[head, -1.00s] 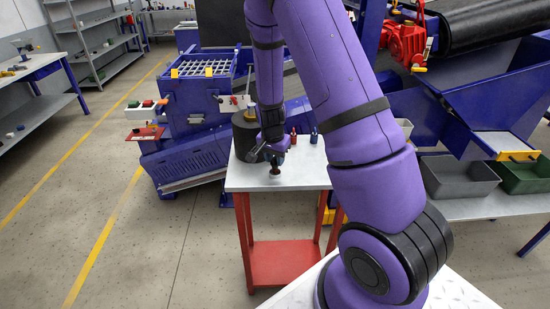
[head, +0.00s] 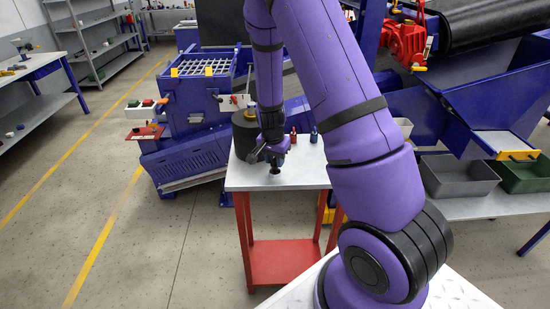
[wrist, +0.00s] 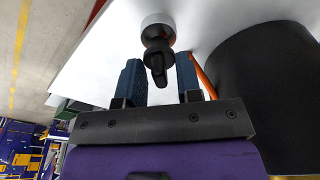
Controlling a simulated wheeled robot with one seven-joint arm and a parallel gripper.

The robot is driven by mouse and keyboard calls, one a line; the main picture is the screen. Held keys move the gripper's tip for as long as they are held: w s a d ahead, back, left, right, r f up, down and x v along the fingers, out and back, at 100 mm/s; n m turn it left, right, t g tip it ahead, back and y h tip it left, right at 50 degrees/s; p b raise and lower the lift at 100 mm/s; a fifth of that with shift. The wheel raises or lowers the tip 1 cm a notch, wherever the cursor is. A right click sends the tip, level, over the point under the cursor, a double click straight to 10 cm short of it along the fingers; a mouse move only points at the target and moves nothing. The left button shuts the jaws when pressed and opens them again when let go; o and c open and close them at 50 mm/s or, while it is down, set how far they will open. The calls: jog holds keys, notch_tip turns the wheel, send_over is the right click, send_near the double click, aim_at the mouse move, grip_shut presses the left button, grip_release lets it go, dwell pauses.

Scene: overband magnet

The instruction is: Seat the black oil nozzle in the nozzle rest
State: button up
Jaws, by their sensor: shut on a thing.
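My gripper (head: 272,156) is over the small metal-topped table in the head view. In the wrist view its two blue fingers (wrist: 158,80) are shut on the black oil nozzle (wrist: 157,48), which sits between them. The nozzle's wider dark end faces a pale round piece (wrist: 157,19), which looks like the nozzle rest. Whether the nozzle is seated in it or just above it I cannot tell. In the head view the nozzle (head: 276,163) is a small dark shape below the fingers.
A large black drum (head: 244,137) stands close beside the gripper on the table (head: 300,178); it also fills the right of the wrist view (wrist: 270,100). A red bottle (head: 293,136) and a blue bottle (head: 314,136) stand behind. The table's front is clear.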

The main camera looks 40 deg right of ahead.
jog(key=shift+f, duration=0.9)
jog(key=o, duration=1)
jog(key=shift+o, duration=0.2)
notch_tip(320, 180, up, 11)
jog(key=a, duration=0.1)
jog(key=shift+s+a+f, duration=0.2)
jog(key=shift+s+a, duration=0.05)
jog(key=shift+s, duration=0.1)
